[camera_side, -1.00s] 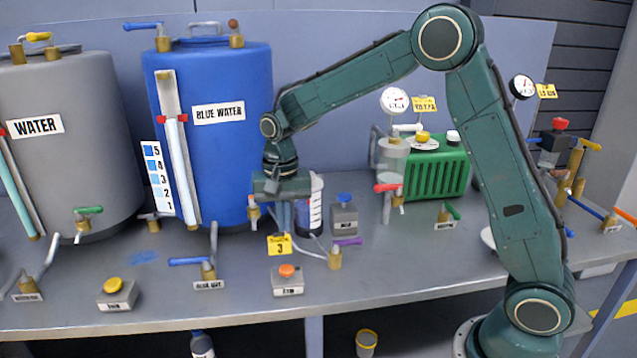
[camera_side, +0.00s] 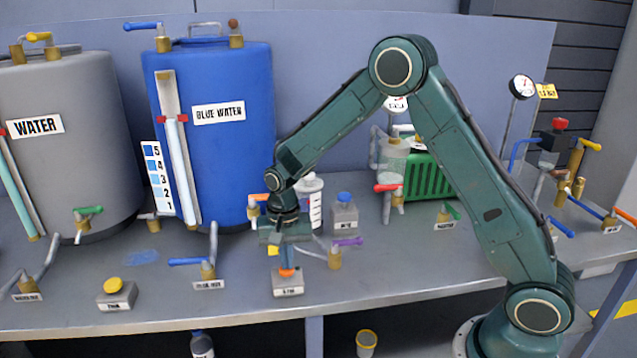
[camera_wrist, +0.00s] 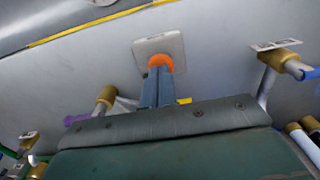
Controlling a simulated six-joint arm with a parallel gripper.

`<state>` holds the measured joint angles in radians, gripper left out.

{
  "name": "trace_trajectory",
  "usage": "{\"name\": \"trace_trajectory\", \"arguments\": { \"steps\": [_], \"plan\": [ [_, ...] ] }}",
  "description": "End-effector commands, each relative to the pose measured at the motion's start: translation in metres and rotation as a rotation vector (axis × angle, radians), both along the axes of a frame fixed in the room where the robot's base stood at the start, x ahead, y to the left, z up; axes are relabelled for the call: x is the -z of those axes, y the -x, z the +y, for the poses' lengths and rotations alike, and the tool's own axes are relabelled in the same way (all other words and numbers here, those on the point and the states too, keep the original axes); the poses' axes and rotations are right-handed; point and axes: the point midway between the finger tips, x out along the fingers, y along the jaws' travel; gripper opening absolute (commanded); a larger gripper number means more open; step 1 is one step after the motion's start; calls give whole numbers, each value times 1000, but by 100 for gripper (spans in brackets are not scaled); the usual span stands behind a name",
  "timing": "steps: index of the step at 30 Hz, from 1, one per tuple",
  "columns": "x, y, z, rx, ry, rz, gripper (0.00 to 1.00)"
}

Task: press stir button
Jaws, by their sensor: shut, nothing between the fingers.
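The stir button is an orange cap (camera_side: 287,272) on a small grey box (camera_side: 288,287) near the front edge of the bench. Its label is too small to read surely. My gripper (camera_side: 286,264) is shut and empty, pointing down with its fingertips at the orange cap. In the wrist view the closed fingers (camera_wrist: 158,88) end at the orange cap (camera_wrist: 160,61), partly covering it. They look to be touching or just above it; I cannot tell whether the cap is pressed down.
A valve with a purple handle (camera_side: 347,241) stands close to the right of my gripper. A blue-handled valve (camera_side: 188,262) is to the left, and a yellow button box (camera_side: 116,293) is further left. The blue water tank (camera_side: 225,150) stands behind.

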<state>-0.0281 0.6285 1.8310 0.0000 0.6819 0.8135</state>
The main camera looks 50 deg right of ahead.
Motion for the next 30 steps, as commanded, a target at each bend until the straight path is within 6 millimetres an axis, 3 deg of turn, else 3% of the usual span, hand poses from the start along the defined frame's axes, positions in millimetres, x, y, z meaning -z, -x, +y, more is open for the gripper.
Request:
{"name": "trace_trajectory", "arguments": {
  "steps": [8,16,30],
  "plan": [
    [2,0,0,0,0,1,0],
    [23,1,0,0,0,4,0],
    [20,2,0,0,1,5,0]
  ]
}}
